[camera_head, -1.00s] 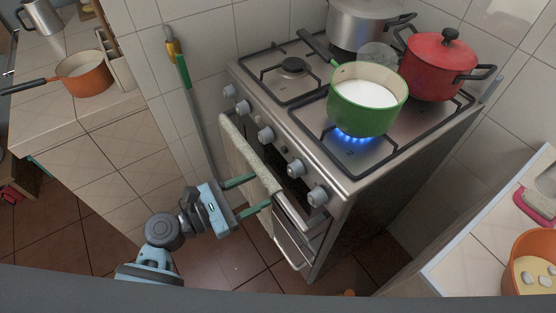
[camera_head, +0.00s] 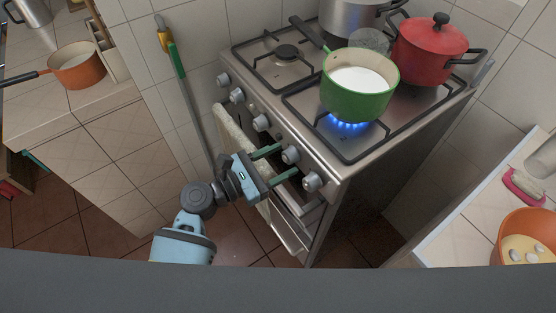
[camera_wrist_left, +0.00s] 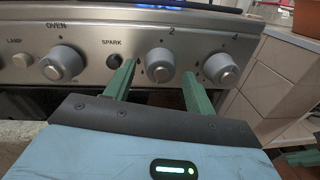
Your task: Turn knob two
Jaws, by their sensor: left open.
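Knob two (camera_head: 291,154) is a grey round knob on the front panel of the steel stove. In the left wrist view it is the knob (camera_wrist_left: 160,65) beside the printed "2", between the round spark button and the rightmost knob. My left gripper (camera_head: 289,160) is open, with its two green fingers pointing at the panel. In the left wrist view the gripper (camera_wrist_left: 158,70) has one finger on each side of knob two. I cannot tell whether the fingers touch it. My right gripper is not in view.
The rightmost knob (camera_head: 312,181) and the oven knob (camera_wrist_left: 62,63) are close by. A green pot (camera_head: 345,98) of white liquid stands over a lit blue flame, beside a red pot (camera_head: 428,58). A cloth (camera_head: 230,130) hangs at the oven front below the panel.

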